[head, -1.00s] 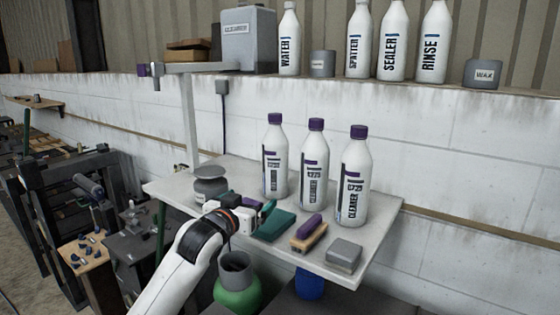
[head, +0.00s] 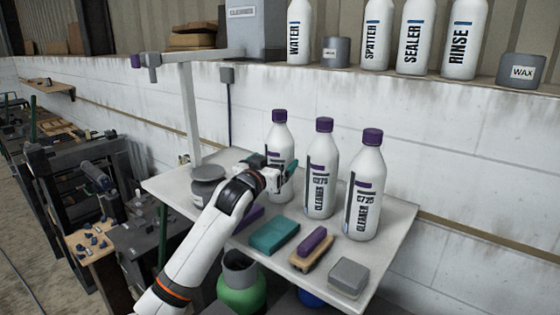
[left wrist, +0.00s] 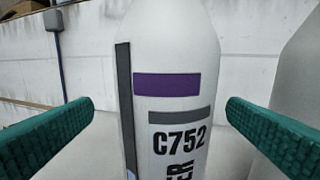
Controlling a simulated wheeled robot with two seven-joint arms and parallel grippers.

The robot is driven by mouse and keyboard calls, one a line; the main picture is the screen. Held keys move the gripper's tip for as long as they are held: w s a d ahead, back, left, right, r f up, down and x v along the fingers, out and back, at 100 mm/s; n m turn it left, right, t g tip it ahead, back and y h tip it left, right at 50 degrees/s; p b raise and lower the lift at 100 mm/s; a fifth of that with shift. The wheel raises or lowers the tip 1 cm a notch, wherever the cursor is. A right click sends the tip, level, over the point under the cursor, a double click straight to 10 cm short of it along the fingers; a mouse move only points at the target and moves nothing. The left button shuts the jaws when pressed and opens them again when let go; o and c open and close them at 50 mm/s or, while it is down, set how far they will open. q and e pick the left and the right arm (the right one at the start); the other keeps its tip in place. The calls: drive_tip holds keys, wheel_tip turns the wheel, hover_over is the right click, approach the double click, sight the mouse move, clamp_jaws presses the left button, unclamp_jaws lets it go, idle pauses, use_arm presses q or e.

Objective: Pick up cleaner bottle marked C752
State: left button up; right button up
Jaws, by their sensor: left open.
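The bottle marked C752 (left wrist: 165,105) is white with a purple patch and fills the middle of the left wrist view. It is the leftmost purple-capped bottle (head: 279,134) on the small table in the head view, upright, its lower label hidden by my gripper. My left gripper (head: 280,173) is open in front of it. Its green fingers stand one on each side of the bottle in the left wrist view (left wrist: 160,128), with gaps on both sides. Two similar cleaner bottles, the middle one (head: 320,180) and the right one (head: 366,195), stand beside it.
On the table (head: 395,225) lie a teal block (head: 274,236), a purple-topped brush (head: 312,248) and a grey block (head: 348,276). A grey jar (head: 207,183) stands at the left. Bottles including Water (head: 299,40) line the ledge above.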

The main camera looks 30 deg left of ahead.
use_arm(q)
drive_tip(key=shift+w, duration=0.35)
drive_tip(key=w+p, duration=0.3)
drive_tip(key=shift+w+a+r, duration=0.1)
drive_tip(key=shift+w+a, duration=0.05)
drive_tip(key=shift+w, duration=0.25)
drive_tip(key=shift+w+a+f, duration=0.1)
drive_tip(key=shift+w+f, duration=0.1)
drive_tip(key=shift+w, duration=0.2)
use_arm(e)
drive_tip(key=r, duration=0.1)
drive_tip(key=w+r, duration=0.1)
drive_tip(key=r, duration=0.1)
drive_tip(key=shift+w+a+r, duration=0.2)
drive_tip(key=shift+w, duration=0.1)
use_arm(q)
drive_tip(key=c, duration=0.5)
drive_tip(key=shift+r, duration=0.1)
drive_tip(key=c, duration=0.8)
use_arm(e)
drive_tip(key=shift+s+a, duration=0.1)
drive_tip(key=shift+s, duration=0.05)
